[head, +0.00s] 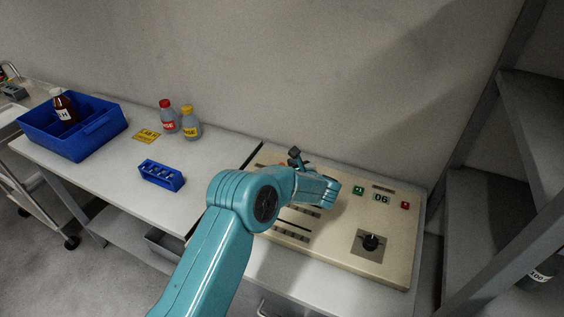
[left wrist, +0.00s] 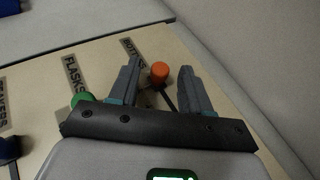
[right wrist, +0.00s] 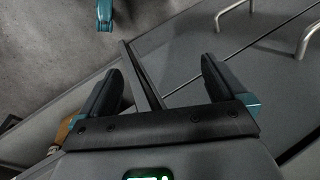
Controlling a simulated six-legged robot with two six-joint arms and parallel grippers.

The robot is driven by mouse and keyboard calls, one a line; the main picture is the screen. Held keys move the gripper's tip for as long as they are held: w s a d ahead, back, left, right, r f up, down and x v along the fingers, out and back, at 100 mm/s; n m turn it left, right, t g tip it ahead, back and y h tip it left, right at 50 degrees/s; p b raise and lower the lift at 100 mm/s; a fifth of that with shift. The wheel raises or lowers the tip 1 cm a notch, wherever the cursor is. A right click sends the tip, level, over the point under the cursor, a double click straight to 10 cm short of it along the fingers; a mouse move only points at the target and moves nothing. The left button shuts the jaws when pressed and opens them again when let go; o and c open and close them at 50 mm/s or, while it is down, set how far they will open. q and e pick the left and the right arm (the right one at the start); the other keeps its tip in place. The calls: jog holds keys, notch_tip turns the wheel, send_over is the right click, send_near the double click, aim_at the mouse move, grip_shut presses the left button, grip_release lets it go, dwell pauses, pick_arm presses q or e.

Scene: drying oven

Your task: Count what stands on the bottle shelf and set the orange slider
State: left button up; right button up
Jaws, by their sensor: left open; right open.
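The orange slider knob (left wrist: 159,73) stands on the cream panel (head: 393,240) near the BOTTLES label (left wrist: 134,50). My left gripper (left wrist: 161,66) is open, with a finger on each side of the knob in the left wrist view; contact is not clear. In the head view my left arm hides most of the sliders. My right gripper (right wrist: 160,78) is open and empty in the right wrist view. A grey shelf rack (head: 490,185) stands at the right in the head view. A dark bottle (head: 543,275) with a white label is partly visible there; I cannot tell which shelf is the bottle shelf.
The panel has a display (head: 381,198) reading 06, a green button (head: 358,190), a red button (head: 405,205) and a black dial (head: 370,242). A green knob (left wrist: 82,98) is beside the orange one. A blue tray (head: 85,147), blue rack (head: 161,175) and two bottles stand left.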

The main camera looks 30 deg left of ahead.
pick_arm(q)
jog(key=x, duration=0.2)
jog(key=shift+a, duration=0.3)
jog(key=shift+w+f, duration=0.1)
jog(key=shift+w, duration=0.05)
grip_shut()
jog(key=d+b, duration=0.2)
jog(key=d, duration=0.2)
jog(key=shift+w+d, duration=0.2)
jog(key=shift+d, duration=0.35)
jog(key=shift+a, duration=0.1)
grip_release()
